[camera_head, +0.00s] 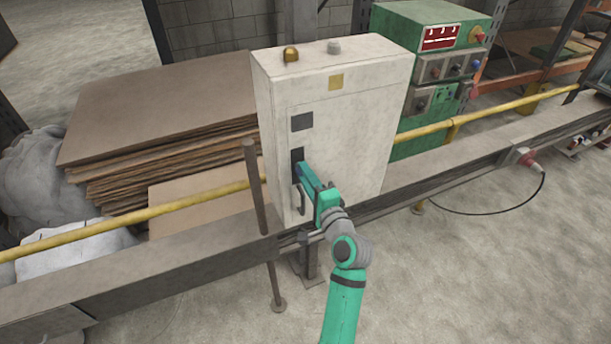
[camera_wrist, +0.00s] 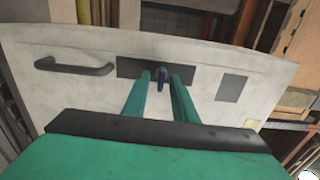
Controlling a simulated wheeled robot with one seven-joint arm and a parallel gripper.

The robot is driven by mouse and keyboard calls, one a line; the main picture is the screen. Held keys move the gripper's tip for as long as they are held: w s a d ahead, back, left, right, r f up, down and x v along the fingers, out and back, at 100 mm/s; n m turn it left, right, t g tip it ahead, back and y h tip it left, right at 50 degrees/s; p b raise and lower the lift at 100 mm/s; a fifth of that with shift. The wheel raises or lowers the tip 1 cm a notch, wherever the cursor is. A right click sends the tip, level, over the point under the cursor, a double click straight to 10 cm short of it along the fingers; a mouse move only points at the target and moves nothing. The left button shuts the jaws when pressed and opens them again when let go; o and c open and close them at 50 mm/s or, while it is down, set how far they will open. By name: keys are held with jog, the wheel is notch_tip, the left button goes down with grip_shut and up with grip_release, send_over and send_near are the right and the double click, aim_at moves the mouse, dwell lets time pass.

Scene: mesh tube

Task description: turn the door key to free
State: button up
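The white cabinet (camera_head: 350,120) has a closed door with a dark lock plate (camera_head: 297,156). In the wrist view, the dark blue door key (camera_wrist: 161,80) sits in the middle of the lock plate (camera_wrist: 205,79) and points down in the picture. My gripper (camera_head: 304,168) reaches to the lock plate in the head view, where it hides the key. In the wrist view, the two green fingers of my gripper (camera_wrist: 160,92) stand open on both sides of the key. A gap shows between the key and each finger.
A dark door handle (camera_wrist: 75,67) is beside the lock plate, below it in the head view. A dark square panel (camera_head: 302,122) is above the plate. A brown upright post (camera_head: 258,190) and a long grey beam (camera_head: 150,260) stand near my arm.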

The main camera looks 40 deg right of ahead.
jog(key=shift+s, duration=0.15)
jog(key=v, duration=1)
jog(key=shift+s, duration=0.15)
jog(key=shift+s, duration=0.15)
jog(key=shift+a, duration=0.15)
